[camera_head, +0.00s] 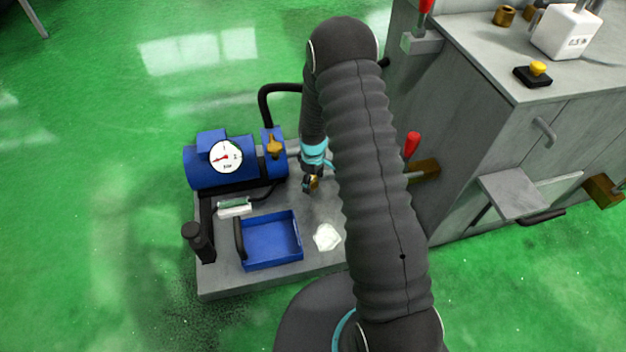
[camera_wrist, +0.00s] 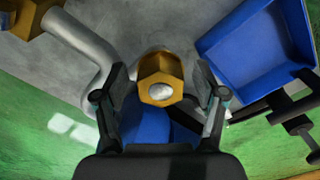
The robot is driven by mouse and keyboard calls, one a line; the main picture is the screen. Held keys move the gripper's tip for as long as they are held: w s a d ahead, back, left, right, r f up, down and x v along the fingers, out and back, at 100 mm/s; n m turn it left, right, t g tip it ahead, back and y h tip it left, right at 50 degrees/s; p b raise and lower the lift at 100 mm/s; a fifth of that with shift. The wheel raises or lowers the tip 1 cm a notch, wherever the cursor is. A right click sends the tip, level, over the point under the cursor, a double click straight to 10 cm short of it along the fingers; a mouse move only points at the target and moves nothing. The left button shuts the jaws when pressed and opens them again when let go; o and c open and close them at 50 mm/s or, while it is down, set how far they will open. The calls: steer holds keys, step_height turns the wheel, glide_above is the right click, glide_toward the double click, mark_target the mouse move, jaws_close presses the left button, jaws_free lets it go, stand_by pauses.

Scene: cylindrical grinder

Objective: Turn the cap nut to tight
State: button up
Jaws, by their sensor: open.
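The cap nut (camera_wrist: 160,88) is a brass hexagon with a pale round centre. In the wrist view it sits upper middle, on the end of a grey pipe. My gripper (camera_wrist: 161,76) is open, with one black finger to the left of the nut and one to the right. Gaps show between the fingers and the nut, so neither finger looks closed on it. In the head view my gripper (camera_head: 312,184) is low over the grey base plate, and a small bit of brass shows at its tip. The pipe there is mostly hidden by my arm.
A blue pump with a round gauge (camera_head: 225,156) stands left of my gripper. A blue tray (camera_head: 270,240) with a dark handle and a white cloth-like lump (camera_head: 327,237) lie nearer. The grey machine cabinet (camera_head: 460,150) rises on the right, with a red-handled lever (camera_head: 412,145).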

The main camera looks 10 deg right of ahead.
steer(key=c, duration=1.1)
steer(key=shift+c, duration=0.2)
steer(key=shift+m, duration=0.3)
steer(key=m+b, duration=0.2)
steer(key=m, duration=0.1)
steer(key=shift+s+a+f+m, duration=0.1)
steer(key=shift+a+m, duration=0.05)
steer(key=shift+m, duration=0.15)
steer(key=m+b, duration=0.1)
steer(key=m, duration=0.2)
steer(key=shift+a+m+b, duration=0.1)
steer(key=shift+m+b, duration=0.2)
steer(key=shift+b, duration=0.05)
steer(key=m+b, duration=0.1)
steer(key=m, duration=0.2)
steer(key=shift+a+m, duration=0.15)
steer(key=shift+m, duration=0.15)
steer(key=shift+a+m+b, duration=0.15)
steer(key=shift+m+b, duration=0.3)
steer(key=shift+m, duration=1.35)
